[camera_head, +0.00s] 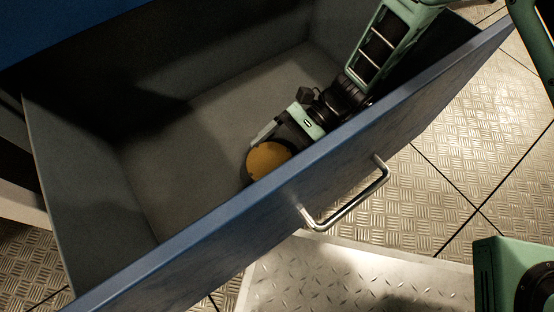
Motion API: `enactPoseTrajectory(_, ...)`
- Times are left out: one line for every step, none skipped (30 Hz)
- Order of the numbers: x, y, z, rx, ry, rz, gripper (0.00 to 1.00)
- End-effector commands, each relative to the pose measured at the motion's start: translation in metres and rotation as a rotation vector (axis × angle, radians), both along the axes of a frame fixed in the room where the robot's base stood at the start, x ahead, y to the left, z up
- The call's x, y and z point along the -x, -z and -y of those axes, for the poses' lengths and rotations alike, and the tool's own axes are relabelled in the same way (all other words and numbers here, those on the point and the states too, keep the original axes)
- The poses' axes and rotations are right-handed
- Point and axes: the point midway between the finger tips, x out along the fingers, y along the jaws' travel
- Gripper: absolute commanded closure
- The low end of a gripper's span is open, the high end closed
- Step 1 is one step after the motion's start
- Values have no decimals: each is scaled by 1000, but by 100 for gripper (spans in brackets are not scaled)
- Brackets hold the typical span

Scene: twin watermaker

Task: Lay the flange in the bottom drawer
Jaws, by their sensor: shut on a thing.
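The bottom drawer (58,170) stands open, with grey inner walls and a blue front panel that has a metal handle (347,203). The flange (268,159) is a round piece with a yellow-orange face and a dark edge. It is inside the drawer, close behind the front panel, and the panel hides its lower part. My gripper (262,146) reaches down into the drawer from the upper right and is shut on the flange. The fingertips are partly hidden, and I cannot tell whether the flange touches the drawer floor.
The drawer floor (190,150) is clear to the left of the flange and behind it. The front panel rises close beside my gripper. Patterned metal floor plates (450,150) lie outside the drawer. A blue surface (110,22) overhangs the drawer's back left.

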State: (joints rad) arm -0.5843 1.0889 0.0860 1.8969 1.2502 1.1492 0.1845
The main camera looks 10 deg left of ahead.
Motion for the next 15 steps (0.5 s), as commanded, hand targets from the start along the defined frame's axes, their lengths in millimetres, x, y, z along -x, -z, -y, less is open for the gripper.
enactPoseTrajectory(0, 11, -1, -2, -1, -1, 69)
enactPoseTrajectory(0, 14, 0, -2, -1, -1, 69)
enactPoseTrajectory(0, 17, 0, -2, 0, -1, 69)
enactPoseTrajectory(0, 17, 0, -2, 0, -1, 69)
enactPoseTrajectory(0, 18, -1, -3, -1, -1, 69)
enactPoseTrajectory(0, 17, -1, -3, -1, -1, 69)
enactPoseTrajectory(0, 16, -1, -4, 0, -1, 69)
enactPoseTrajectory(0, 15, -1, -4, 0, -1, 69)
enactPoseTrajectory(0, 15, -1, -4, 0, -1, 69)
enactPoseTrajectory(0, 15, -1, -3, 1, -1, 69)
enactPoseTrajectory(0, 15, -1, -3, 1, -1, 69)
enactPoseTrajectory(0, 15, -1, -3, 1, -1, 69)
enactPoseTrajectory(0, 16, 0, -3, 1, -1, 69)
enactPoseTrajectory(0, 16, 0, -3, 1, -1, 69)
enactPoseTrajectory(0, 18, 0, -3, 1, -1, 69)
